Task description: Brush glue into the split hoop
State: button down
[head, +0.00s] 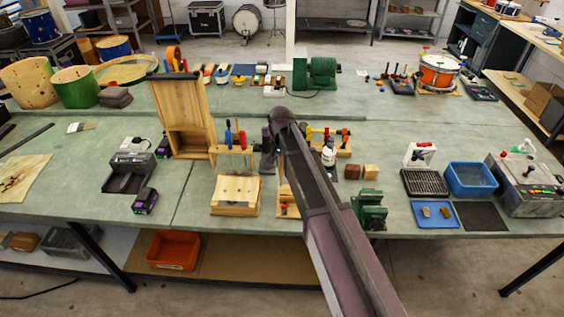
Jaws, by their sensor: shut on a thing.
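My arm reaches over the middle of the bench, and a dark part at its far end hangs down beside the tool rack. My gripper (266,160) seems to be this part, small and partly hidden by my own arm. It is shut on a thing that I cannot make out. A flat brush (80,127) lies on the bench at the left. A large yellowish hoop-like ring (126,69) lies at the back left, but I see no split in it. A white bottle with a dark top (328,154) stands just right of my arm; its contents cannot be read.
A tall wooden stand (187,110) and a wooden block (236,192) are left of my arm. A green machine (370,209), a blue bin (470,179) and a grey tank (524,185) are to the right. Drum shells (74,87) stand at the back left. The left bench has clear patches.

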aim_at(281, 175)
jog(key=shift+f, duration=0.15)
jog(key=shift+f+b, duration=1.95)
jog(key=shift+b, duration=0.15)
jog(key=shift+w+f+b, duration=0.1)
jog(key=shift+f+b, duration=0.7)
jog(key=shift+f, duration=0.05)
jog(key=shift+w+d, duration=0.2)
jog(key=shift+d, duration=0.5)
dwell(1.0)
jog(key=shift+w+d, duration=0.1)
jog(key=shift+d, duration=1.1)
dwell(0.7)
jog(key=shift+w+a, duration=0.1)
jog(key=shift+a, duration=0.4)
dwell(0.8)
